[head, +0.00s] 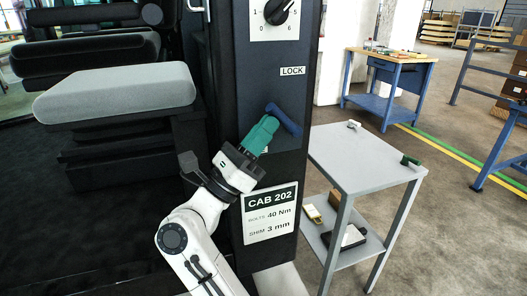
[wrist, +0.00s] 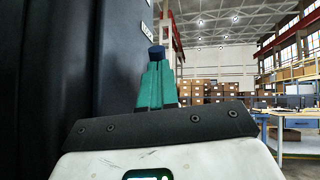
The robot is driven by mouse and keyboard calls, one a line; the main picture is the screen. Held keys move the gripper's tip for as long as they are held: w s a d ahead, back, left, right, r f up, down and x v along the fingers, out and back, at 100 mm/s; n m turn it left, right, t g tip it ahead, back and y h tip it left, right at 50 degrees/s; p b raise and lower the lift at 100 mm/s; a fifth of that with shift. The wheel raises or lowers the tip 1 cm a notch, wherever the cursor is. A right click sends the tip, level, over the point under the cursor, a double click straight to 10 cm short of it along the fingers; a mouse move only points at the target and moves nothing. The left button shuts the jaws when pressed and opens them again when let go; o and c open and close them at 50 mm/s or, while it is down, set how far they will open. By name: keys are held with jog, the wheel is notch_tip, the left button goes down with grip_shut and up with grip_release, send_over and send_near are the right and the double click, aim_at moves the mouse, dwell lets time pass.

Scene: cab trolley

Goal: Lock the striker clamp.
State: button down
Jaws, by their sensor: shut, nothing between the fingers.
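The clamp's dark blue handle (head: 285,120) is on the black cab post, below the white LOCK label (head: 292,71). It slants from upper left to lower right. My gripper (head: 270,122) has teal fingers, shut with nothing between them. Its fingertips are at the left part of the handle; I cannot tell whether they touch. In the wrist view the shut fingers (wrist: 156,68) point up, with the blue handle end (wrist: 156,51) just beyond their tips. The rest of the handle is hidden there.
A dial (head: 277,10) is above the label and a CAB 202 sign (head: 270,213) below the handle. A grey trolley (head: 360,172) with small parts stands close on the right. A grey seat cushion (head: 115,92) is at left. A blue workbench (head: 390,75) stands farther back.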

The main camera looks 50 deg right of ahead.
jog(key=r+y, duration=0.1)
jog(key=m+y+b, duration=0.1)
jog(key=y, duration=0.1)
jog(key=d+r+m+y+b, duration=0.1)
jog(key=shift+s+r+y, duration=0.3)
jog(key=shift+s, duration=0.1)
jog(key=shift+s+d+r+m+t+y+b, duration=0.3)
jog(key=shift+d+r+t+y+b, duration=0.2)
jog(key=shift+y, duration=0.55)
jog(key=shift+s+d+r+m+t+y+b, duration=0.25)
jog(key=shift+d+r+t+y+b, duration=0.2)
jog(key=shift+y, duration=0.6)
jog(key=shift+s, duration=0.1)
